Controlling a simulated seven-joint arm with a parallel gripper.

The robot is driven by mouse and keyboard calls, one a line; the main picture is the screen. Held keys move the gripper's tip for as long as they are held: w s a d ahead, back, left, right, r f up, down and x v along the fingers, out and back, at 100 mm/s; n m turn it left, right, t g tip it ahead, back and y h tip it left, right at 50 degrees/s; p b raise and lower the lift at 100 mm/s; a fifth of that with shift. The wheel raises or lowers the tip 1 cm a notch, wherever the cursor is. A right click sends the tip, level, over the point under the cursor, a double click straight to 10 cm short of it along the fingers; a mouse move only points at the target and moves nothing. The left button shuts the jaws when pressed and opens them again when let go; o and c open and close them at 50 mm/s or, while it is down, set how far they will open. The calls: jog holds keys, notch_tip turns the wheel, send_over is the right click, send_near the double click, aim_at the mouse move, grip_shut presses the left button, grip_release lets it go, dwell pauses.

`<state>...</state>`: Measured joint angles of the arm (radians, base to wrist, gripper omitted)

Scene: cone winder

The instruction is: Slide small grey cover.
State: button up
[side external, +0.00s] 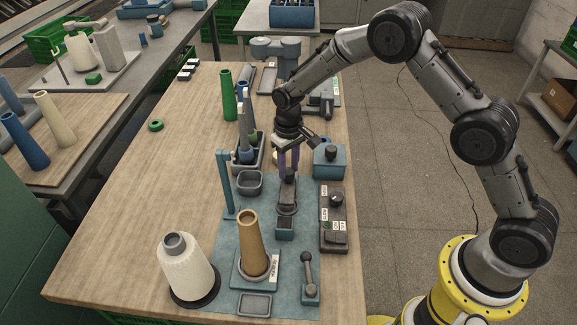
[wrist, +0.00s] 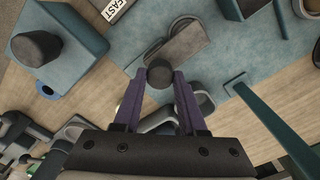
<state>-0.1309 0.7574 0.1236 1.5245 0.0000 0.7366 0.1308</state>
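The small grey cover (side external: 287,190) is a narrow grey lid on the blue mat in the side view, with a dark round knob at its far end. In the wrist view the grey cover (wrist: 182,42) lies just beyond the fingertips, and its dark knob (wrist: 160,76) shows between them. My gripper (side external: 288,172) points down over the knob end, with two purple fingers. In the wrist view my gripper (wrist: 159,76) has its fingers apart, one on each side of the knob. They look close to it, but no clear grip shows. What lies under the cover is hidden.
A blue box with a dark knob (side external: 328,158) and a grey control panel (side external: 333,220) stand to the right. A tan cone (side external: 250,243) and white yarn cone (side external: 187,268) stand nearer the front.

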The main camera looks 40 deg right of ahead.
grip_shut()
dwell(1.0)
